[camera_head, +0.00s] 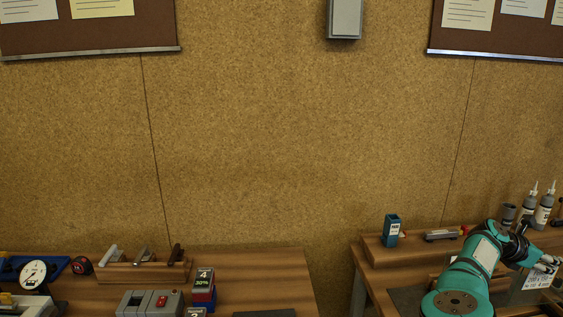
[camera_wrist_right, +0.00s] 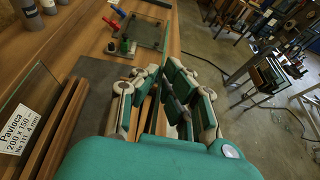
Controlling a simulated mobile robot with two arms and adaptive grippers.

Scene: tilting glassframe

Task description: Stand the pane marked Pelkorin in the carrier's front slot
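My right gripper (camera_head: 545,262) is over the right bench in the head view. The label (camera_head: 540,282) also shows in the head view, beside the gripper. Wooden slats with dark gaps (camera_wrist_right: 62,128) lie beside this pane; I cannot tell whether they are the carrier. No label reading Pelkorin is legible. My left gripper is out of view.
Another glass piece (camera_wrist_right: 150,32) lies further along the bench, near red- and green-handled items. Bottles (camera_head: 543,212) and a teal holder (camera_head: 391,232) stand at the right bench's back. The left bench (camera_head: 255,265) carries a dial gauge (camera_head: 33,272) and boxes. A gap separates the benches.

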